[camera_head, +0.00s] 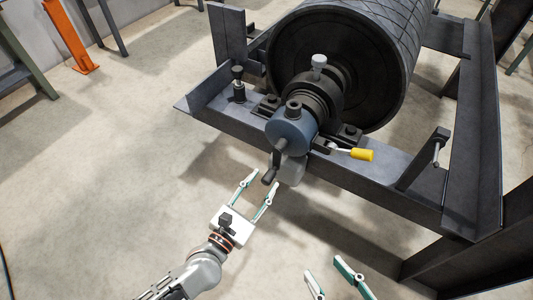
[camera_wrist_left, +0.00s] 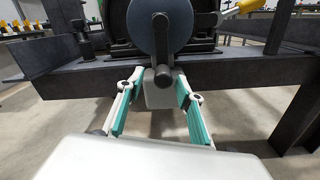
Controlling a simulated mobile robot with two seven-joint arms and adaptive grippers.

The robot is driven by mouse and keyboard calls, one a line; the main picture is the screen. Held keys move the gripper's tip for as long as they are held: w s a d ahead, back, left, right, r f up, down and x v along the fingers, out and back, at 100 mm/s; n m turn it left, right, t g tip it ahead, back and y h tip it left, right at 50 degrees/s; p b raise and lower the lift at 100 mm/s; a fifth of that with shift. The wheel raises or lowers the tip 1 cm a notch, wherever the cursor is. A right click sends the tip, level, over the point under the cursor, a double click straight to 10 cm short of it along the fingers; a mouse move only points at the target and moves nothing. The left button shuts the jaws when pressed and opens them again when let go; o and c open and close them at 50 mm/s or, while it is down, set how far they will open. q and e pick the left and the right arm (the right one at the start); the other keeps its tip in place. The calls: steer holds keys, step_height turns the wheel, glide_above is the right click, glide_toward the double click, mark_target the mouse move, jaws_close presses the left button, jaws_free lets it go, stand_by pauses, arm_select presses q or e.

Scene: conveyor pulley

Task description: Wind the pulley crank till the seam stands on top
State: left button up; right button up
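The large dark pulley drum (camera_head: 395,45), with a lined surface, lies in a steel frame; I cannot make out the seam. A blue-grey crank hub (camera_head: 290,132) sits on the near shaft end, its dark crank handle (camera_head: 270,170) pointing down. In the left wrist view the handle (camera_wrist_left: 162,76) hangs below the blue disc (camera_wrist_left: 160,30). My left gripper (camera_head: 264,180) is open, its fingertips just below and to either side of the handle, not closed on it. My right gripper (camera_head: 323,267) is open and empty at the bottom edge, only its fingers visible.
A yellow-handled lever (camera_head: 361,155) sticks out right of the hub. A grey block (camera_head: 291,170) hangs under the hub. The steel frame beam (camera_head: 385,185) runs behind and right of my grippers. The floor (camera_head: 110,190) at left is clear.

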arm_select(q)
steer(key=shift+v, duration=1.95)
arm_select(e)
steer(key=shift+w+r, duration=0.1)
steer(key=shift+r, duration=0.15)
